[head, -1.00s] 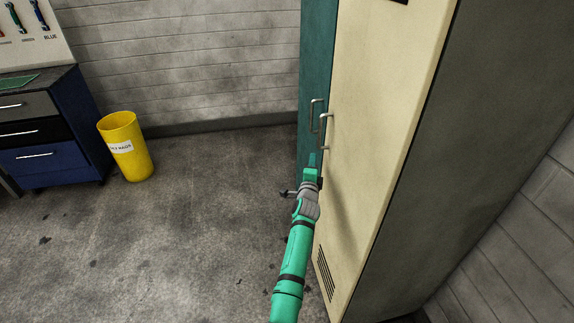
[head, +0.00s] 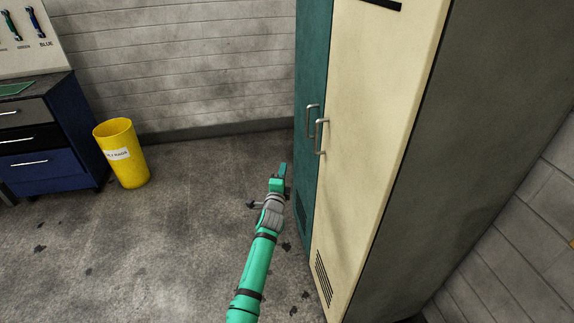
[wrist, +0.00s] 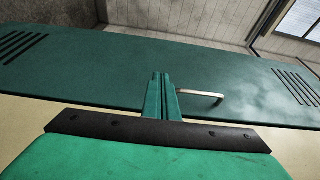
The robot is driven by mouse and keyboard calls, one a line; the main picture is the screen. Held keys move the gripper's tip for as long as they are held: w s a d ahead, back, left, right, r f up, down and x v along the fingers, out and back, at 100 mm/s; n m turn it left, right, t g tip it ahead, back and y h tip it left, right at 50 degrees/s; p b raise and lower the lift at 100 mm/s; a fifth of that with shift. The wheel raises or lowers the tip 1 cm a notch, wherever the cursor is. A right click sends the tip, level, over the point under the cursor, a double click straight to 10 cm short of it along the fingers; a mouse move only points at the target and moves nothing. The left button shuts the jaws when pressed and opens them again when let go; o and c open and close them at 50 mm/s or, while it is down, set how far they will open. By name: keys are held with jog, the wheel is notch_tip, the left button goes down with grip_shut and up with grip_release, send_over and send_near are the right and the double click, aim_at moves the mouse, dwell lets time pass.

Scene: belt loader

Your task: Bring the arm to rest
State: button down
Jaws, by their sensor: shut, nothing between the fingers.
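My green arm reaches up from the bottom of the head view. My gripper (head: 283,171) is at its end, shut and empty, in front of the lower part of the locker and apart from the handles. In the wrist view my gripper's fingers (wrist: 162,97) are together, with a green locker door (wrist: 110,68) beyond them. A metal handle (wrist: 200,94) on that door shows just right of the fingers.
A tall locker has a cream door (head: 375,120) and a green door (head: 312,60), both appearing closed, with handles side by side. A yellow bin (head: 122,155) and a blue drawer cabinet (head: 45,165) stand at left. The floor (head: 190,230) between is clear.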

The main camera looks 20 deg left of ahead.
jog(key=s+d+f+n+h, duration=0.1)
jog(key=s+d+f+n, duration=0.1)
jog(key=s+d+f, duration=0.45)
jog(key=s+d+f+n+h, duration=0.1)
jog(key=s+d+f+n, duration=0.15)
jog(key=d, duration=0.75)
jog(key=s+d+f+n, duration=0.3)
jog(key=s+d, duration=0.2)
jog(key=s, duration=0.4)
jog(key=s+d+f+n, duration=0.3)
jog(key=s+d, duration=0.3)
jog(key=s, duration=0.3)
jog(key=s+n+g, duration=0.1)
jog(key=s+n, duration=0.4)
jog(key=s, duration=1.8)
jog(key=s+a+r, duration=0.2)
jog(key=s+r, duration=0.2)
jog(key=s, duration=0.5)
jog(key=s+a+r+n+g, duration=0.1)
jog(key=s+a+r, duration=0.1)
jog(key=s+r, duration=0.3)
jog(key=s, duration=0.4)
jog(key=shift+a+r, duration=0.15)
jog(key=shift+r, duration=0.15)
